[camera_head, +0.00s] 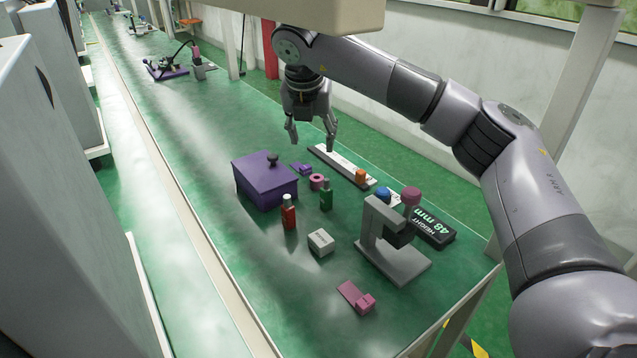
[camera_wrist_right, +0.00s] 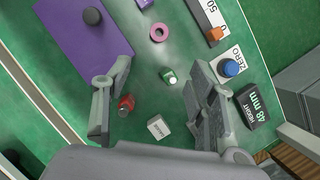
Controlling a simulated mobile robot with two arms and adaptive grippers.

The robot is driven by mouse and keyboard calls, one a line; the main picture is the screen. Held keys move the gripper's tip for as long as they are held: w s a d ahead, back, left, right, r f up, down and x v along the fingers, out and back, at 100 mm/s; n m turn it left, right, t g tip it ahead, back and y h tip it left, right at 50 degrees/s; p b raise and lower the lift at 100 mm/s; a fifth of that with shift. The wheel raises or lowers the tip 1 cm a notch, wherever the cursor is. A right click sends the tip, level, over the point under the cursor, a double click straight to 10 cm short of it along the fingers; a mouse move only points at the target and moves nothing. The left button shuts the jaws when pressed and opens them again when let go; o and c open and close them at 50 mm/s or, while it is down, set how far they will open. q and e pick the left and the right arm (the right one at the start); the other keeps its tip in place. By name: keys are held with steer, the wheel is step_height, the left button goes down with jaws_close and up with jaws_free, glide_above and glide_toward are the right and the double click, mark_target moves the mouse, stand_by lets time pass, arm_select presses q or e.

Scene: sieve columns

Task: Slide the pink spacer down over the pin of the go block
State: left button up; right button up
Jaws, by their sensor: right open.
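The pink spacer (camera_head: 317,182) is a ring with a hole, lying flat on the green table beside the purple box. It also shows in the right wrist view (camera_wrist_right: 159,32). The go block, which I take to be the green block (camera_head: 326,199), stands upright with a pale pin on top. It appears in the right wrist view (camera_wrist_right: 169,76) between my fingers. The spacer is apart from the pin. My right gripper (camera_head: 312,143) is open and empty, pointing down above the table. My left gripper is not in view.
A white block (camera_head: 320,242), a grey gauge stand (camera_head: 395,262), a 48 mm display (camera_head: 433,228), a marked rail (camera_head: 335,160) and a pink piece (camera_head: 357,297) are nearby.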

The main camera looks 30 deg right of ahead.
glide_above(316, 177)
steer(key=s+a, duration=0.2)
steer(key=s, duration=0.1)
step_height(316, 177, down, 10)
steer(key=shift+s+f, duration=0.15)
steer(key=x, duration=0.5)
steer(key=shift+w+d+b, duration=0.1)
steer(key=shift+w+b, duration=0.15)
steer(key=shift+b, duration=0.15)
steer(key=shift+d+f, duration=0.1)
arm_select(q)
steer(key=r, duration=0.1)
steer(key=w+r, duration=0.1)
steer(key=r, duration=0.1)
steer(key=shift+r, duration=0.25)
arm_select(e)
steer(key=shift+c, duration=0.8)
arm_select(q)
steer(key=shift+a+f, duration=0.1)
arm_select(e)
steer(key=c, duration=0.7)
